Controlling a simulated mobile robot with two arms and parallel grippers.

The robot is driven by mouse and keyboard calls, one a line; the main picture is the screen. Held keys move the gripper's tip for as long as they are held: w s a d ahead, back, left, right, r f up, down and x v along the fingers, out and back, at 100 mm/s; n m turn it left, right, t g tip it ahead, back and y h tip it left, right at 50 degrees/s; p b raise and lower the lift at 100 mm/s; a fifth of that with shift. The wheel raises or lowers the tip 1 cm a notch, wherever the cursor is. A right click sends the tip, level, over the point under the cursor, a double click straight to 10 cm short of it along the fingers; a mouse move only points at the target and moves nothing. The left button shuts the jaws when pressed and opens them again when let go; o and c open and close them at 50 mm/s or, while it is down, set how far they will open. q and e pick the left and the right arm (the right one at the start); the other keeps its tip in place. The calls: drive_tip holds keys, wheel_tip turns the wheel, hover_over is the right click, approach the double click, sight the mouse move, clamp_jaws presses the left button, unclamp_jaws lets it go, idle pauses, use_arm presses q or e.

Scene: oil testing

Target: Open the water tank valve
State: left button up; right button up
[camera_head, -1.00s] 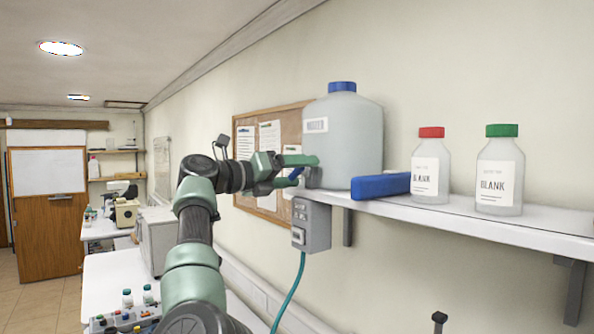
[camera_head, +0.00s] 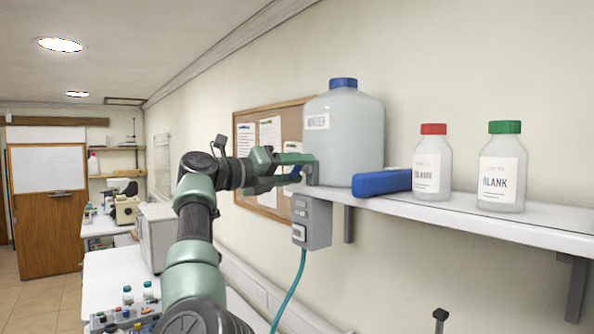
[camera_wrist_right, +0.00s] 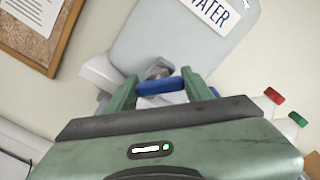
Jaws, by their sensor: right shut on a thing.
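The water tank (camera_head: 345,135) is a translucent jug with a blue cap and a label. It stands on the wall shelf in the head view, and its labelled side shows in the right wrist view (camera_wrist_right: 185,40). The valve's blue handle (camera_wrist_right: 161,86) sits low on the tank, below a grey spout (camera_wrist_right: 159,70). My right gripper (camera_head: 301,170) reaches the tank's lower left side. In the right wrist view its green fingers (camera_wrist_right: 158,88) stand on either side of the blue handle and are shut on it. My left gripper is not in view.
A blue block-like object (camera_head: 382,184), a red-capped bottle (camera_head: 432,166) and a green-capped bottle (camera_head: 501,170) stand on the shelf (camera_head: 478,221) right of the tank. A grey box (camera_head: 312,222) with a teal hose hangs below. A corkboard (camera_head: 245,140) is behind.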

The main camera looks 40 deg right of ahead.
drive_tip(key=n, duration=0.4)
drive_tip(key=shift+f, duration=0.1)
drive_tip(key=n, duration=0.4)
drive_tip(key=shift+n, duration=0.6)
drive_tip(key=o, duration=1.4)
